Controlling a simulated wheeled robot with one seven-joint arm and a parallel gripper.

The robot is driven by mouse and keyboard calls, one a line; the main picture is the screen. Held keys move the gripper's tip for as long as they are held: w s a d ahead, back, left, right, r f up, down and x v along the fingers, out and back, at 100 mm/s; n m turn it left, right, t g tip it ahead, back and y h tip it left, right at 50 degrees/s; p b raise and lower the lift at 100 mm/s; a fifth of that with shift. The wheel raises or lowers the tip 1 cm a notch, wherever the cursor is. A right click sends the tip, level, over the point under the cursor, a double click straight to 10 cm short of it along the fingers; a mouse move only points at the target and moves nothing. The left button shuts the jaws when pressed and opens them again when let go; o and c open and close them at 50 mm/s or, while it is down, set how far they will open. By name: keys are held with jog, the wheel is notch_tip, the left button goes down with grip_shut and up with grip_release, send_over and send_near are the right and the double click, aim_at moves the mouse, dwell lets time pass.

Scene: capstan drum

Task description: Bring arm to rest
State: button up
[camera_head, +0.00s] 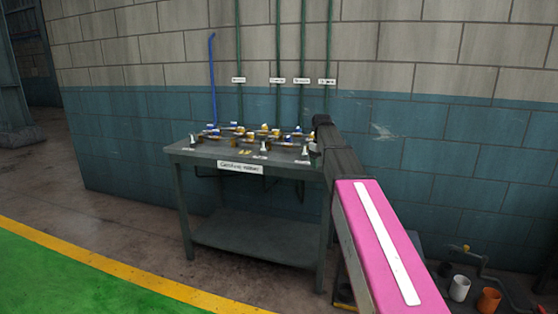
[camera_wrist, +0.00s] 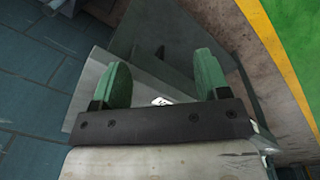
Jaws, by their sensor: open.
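My arm (camera_head: 375,240), pink with a white stripe and then a dark section, reaches from the lower right toward the right end of a grey metal workbench (camera_head: 215,160). My gripper (camera_wrist: 160,68) shows in the wrist view with two green fingers spread wide apart. Nothing is between the fingers except a grey surface farther off and a small white label (camera_wrist: 161,101). In the head view the fingers cannot be made out at the dark far end of the arm.
The bench carries several blue and yellow valve fittings (camera_head: 264,130). Green pipes (camera_head: 279,40) and a blue pipe (camera_head: 212,80) rise behind it along the wall. A white cup (camera_head: 459,288) and an orange cup (camera_head: 488,300) stand at lower right. The green floor (camera_head: 60,280) is clear.

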jog(key=s+f+m, duration=0.6)
jog(key=s+f, duration=2.5)
jog(key=f, duration=0.1)
jog(key=shift+s+d+f+g+y, duration=0.15)
jog(key=shift+s+d+g+y, duration=0.15)
jog(key=shift+d, duration=0.15)
